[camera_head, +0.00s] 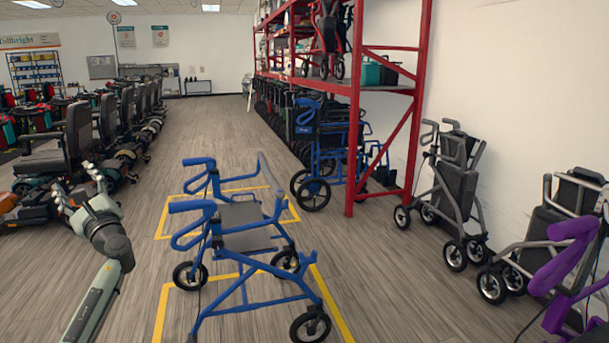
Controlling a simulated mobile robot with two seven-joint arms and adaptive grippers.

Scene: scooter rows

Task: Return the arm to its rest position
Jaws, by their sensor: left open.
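My left arm comes in from the bottom left of the head view. Its gripper (78,189) is raised, open and empty, with its fingers pointing up. It is to the left of a blue rollator (245,240) and apart from it in the picture. The blue rollator stands upright on the wood-look floor, partly over yellow floor lines (162,310). My right gripper does not show.
A row of mobility scooters (75,140) stands on the left. A red rack (352,110) with rollators stands behind on the right. Grey rollators (455,190) and a purple one (568,262) line the right wall. The aisle (205,125) behind is clear.

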